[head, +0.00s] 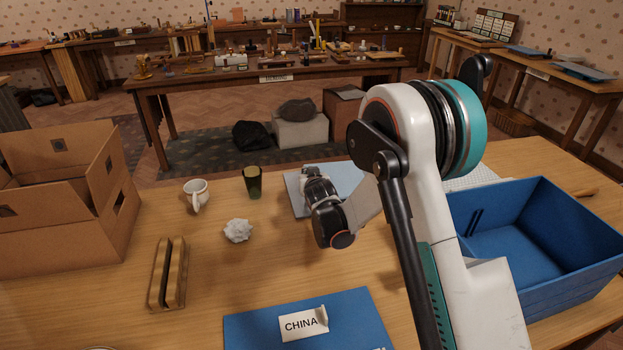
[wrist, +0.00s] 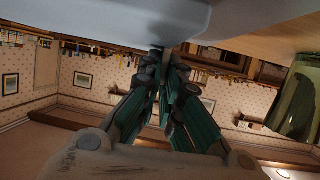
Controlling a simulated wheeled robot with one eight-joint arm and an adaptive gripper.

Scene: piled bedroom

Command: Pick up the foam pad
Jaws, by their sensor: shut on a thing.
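The foam pad (head: 345,176) is a flat, pale blue-grey sheet at the middle of the table in the head view, partly hidden behind my arm. In the wrist view the pale pad (wrist: 100,13) spans the upper edge, at my fingertips. My gripper (wrist: 163,58) has its teal fingers close together, shut on the pad's edge. In the head view the wrist covers the fingertips. I cannot tell whether the pad is clear of the table.
A dark green glass (head: 253,183), white mug (head: 196,193) and crumpled paper (head: 238,231) stand left of the pad. A slotted wooden block (head: 168,274) and cardboard box (head: 62,235) are farther left. A blue mat (head: 255,325) with a CHINA card (head: 303,323) is in front; a blue bin (head: 560,290) is right.

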